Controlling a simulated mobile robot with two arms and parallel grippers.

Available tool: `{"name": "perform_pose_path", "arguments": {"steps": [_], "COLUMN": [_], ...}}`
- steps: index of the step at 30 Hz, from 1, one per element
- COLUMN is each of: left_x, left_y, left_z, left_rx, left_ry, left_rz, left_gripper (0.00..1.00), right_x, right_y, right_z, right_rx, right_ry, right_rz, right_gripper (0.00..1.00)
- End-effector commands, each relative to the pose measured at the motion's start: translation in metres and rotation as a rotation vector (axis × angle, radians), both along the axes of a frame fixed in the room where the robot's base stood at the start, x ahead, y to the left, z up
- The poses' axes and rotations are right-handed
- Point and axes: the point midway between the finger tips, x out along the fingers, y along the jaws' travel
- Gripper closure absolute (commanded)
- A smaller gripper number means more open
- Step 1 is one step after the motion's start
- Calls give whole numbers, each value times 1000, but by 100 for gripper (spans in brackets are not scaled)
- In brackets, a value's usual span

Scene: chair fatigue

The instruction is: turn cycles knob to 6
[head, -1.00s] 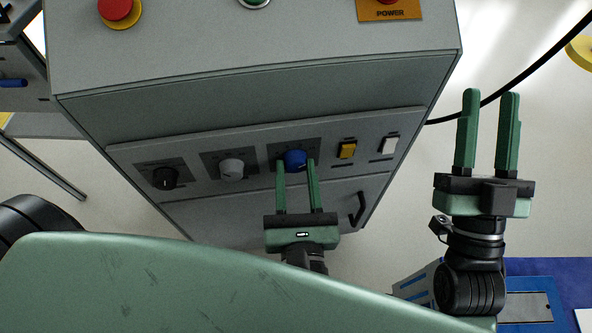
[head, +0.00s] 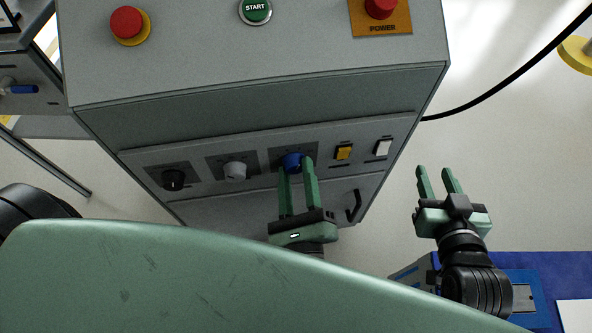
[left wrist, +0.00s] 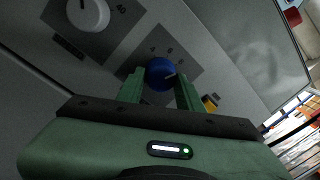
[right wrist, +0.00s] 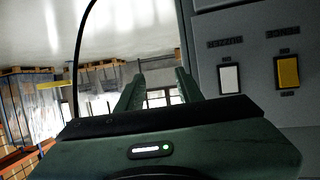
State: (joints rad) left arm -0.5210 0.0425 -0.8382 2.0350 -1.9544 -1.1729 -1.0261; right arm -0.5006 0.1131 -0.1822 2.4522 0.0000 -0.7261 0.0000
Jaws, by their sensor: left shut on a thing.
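The blue knob (head: 292,160) is the rightmost of three knobs on the cabinet's sloping front panel; its dial label is too small to read. My left gripper (head: 297,170) has its two green fingers on either side of this knob, shut on it. The left wrist view shows the blue knob (left wrist: 161,74) between the fingertips, with a pale pointer mark toward the right. My right gripper (head: 438,170) is open and empty, in free air to the right of the cabinet. In the right wrist view its fingers (right wrist: 157,85) are apart with nothing between.
A grey knob (head: 235,171) and a black knob (head: 173,180) sit left of the blue one. A yellow switch (head: 343,152) and a white switch (head: 383,147) sit right of it. Red buttons (head: 126,22) (head: 381,8) and a green START button (head: 256,10) are on top.

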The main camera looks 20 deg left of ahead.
Motion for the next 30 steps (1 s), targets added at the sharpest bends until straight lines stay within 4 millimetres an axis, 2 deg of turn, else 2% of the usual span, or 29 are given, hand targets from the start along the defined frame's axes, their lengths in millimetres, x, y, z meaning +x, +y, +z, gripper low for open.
{"name": "perform_pose_path", "arguments": {"steps": [8,18,30], "left_x": [1,1,1], "left_y": [-1,-2,-2], "left_z": [0,-1,0], "left_rx": [-231,-478,-629], "left_ry": [-125,-256,-336], "left_rz": [0,1,0], "left_gripper": [100,100,100], "right_x": [1,11,17], "right_y": [1,7,11], "right_z": [2,26,49], "right_rx": [3,36,64], "right_ry": [-14,-146,-258], "right_rz": [0,10,17], "right_gripper": [64,64,64]}}
